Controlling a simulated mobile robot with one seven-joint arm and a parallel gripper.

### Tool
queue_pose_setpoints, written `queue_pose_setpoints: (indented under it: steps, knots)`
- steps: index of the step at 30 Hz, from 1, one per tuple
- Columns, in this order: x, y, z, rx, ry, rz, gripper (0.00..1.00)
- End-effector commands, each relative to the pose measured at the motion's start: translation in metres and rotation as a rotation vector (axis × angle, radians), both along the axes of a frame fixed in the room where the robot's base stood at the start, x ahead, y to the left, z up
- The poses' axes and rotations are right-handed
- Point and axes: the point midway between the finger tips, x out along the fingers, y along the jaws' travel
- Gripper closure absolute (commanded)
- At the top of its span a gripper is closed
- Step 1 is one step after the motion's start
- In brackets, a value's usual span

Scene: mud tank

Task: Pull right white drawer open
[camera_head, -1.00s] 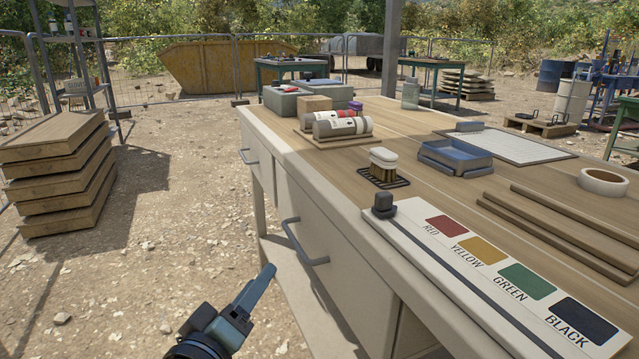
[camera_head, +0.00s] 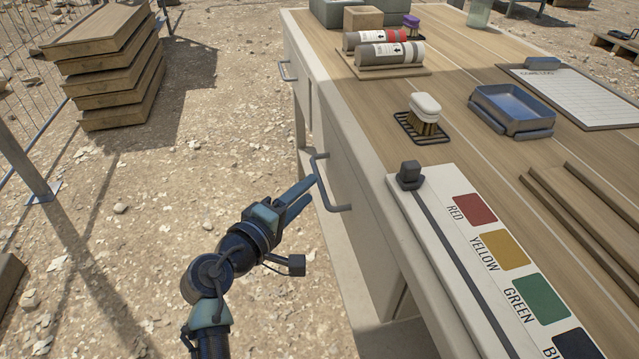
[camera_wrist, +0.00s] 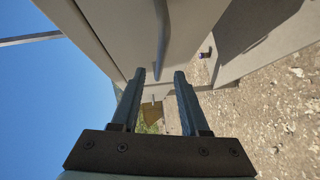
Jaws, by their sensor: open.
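The right white drawer (camera_head: 352,188) is the nearer one in the side of the workbench, and its front looks flush with the bench. Its grey bar handle (camera_head: 320,176) sticks out toward my gripper. My gripper (camera_head: 309,192) is open, with its fingertips right at the handle. In the wrist view, my gripper (camera_wrist: 160,75) has its two fingers apart, and the handle (camera_wrist: 178,35) runs down into line with the gap between the tips. I cannot tell if the fingers touch it.
The left drawer's handle (camera_head: 286,71) is farther along the same bench side. The wooden bench top (camera_head: 470,150) carries a brush (camera_head: 425,107), a blue tray (camera_head: 512,106), canisters (camera_head: 390,54) and a colour-labelled board (camera_head: 440,220). Stacked planks (camera_head: 105,65) stand at the left. Gravel between is free.

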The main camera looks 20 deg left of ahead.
Motion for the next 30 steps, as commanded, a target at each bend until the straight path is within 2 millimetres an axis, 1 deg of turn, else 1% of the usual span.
queue_pose_setpoints:
  steps: [1,3,6,9,13,20,21,23,24,28,30]
  knots:
    - [0.011,-0.003,-0.004,0.002,0.000,-0.003,0.55]
    - [0.023,-0.005,-0.006,0.002,0.000,-0.003,0.55]
    - [0.037,-0.007,-0.007,0.002,-0.001,-0.002,0.55]
    - [0.046,-0.009,-0.008,0.001,0.000,-0.001,0.55]
    - [0.052,-0.010,-0.007,0.001,-0.001,-0.001,0.55]
    - [0.052,-0.010,-0.007,0.001,0.000,0.000,0.55]
    - [0.052,-0.010,-0.007,0.001,0.000,0.000,0.57]
    - [0.052,-0.010,-0.007,0.001,0.000,0.000,0.68]
    - [0.052,-0.010,-0.007,0.001,0.000,0.000,0.75]
    - [0.052,-0.010,-0.007,0.001,0.000,0.000,0.98]
    - [0.052,-0.010,-0.007,0.001,0.000,0.000,1.00]
